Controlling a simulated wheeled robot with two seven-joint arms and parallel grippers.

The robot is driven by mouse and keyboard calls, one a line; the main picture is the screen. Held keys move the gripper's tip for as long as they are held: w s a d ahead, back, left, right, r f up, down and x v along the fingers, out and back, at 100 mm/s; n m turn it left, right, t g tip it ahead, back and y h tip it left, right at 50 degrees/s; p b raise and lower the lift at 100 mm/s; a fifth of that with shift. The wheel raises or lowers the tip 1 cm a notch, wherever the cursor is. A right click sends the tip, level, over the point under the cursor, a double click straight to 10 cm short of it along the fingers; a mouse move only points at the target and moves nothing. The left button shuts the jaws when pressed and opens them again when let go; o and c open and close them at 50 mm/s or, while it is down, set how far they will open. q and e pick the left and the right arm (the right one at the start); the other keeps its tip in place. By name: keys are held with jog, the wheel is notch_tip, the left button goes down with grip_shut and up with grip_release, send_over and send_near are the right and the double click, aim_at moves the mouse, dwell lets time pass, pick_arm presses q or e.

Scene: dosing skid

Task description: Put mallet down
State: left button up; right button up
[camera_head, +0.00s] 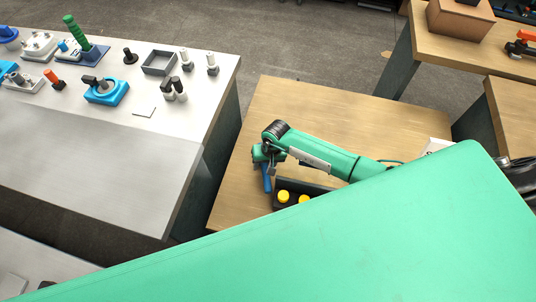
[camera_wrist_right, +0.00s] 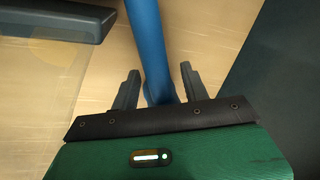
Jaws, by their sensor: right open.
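The mallet shows as a blue handle (camera_head: 266,180) beside a dark tray on the wooden table. In the right wrist view the blue handle (camera_wrist_right: 147,45) runs down from the top edge to between my fingers; I cannot make out the mallet's head. My right gripper (camera_head: 267,163) is over the handle's upper end in the head view. In the right wrist view my right gripper (camera_wrist_right: 158,80) is open, with one finger on each side of the handle and a visible gap at both. My left gripper is not in view.
A dark tray (camera_head: 318,187) with yellow-topped items stands right of the handle; a dark edge (camera_wrist_right: 55,22) shows upper left in the wrist view. The wooden table (camera_head: 310,103) is bare behind my arm. A grey bench (camera_head: 95,165) with several fittings stands left.

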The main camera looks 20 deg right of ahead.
pick_arm(q)
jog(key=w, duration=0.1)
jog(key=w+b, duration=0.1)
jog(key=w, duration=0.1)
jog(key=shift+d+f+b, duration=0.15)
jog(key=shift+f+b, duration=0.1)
jog(key=shift+b, duration=0.05)
pick_arm(e)
jog(key=v, duration=1.1)
jog(key=shift+r, duration=0.15)
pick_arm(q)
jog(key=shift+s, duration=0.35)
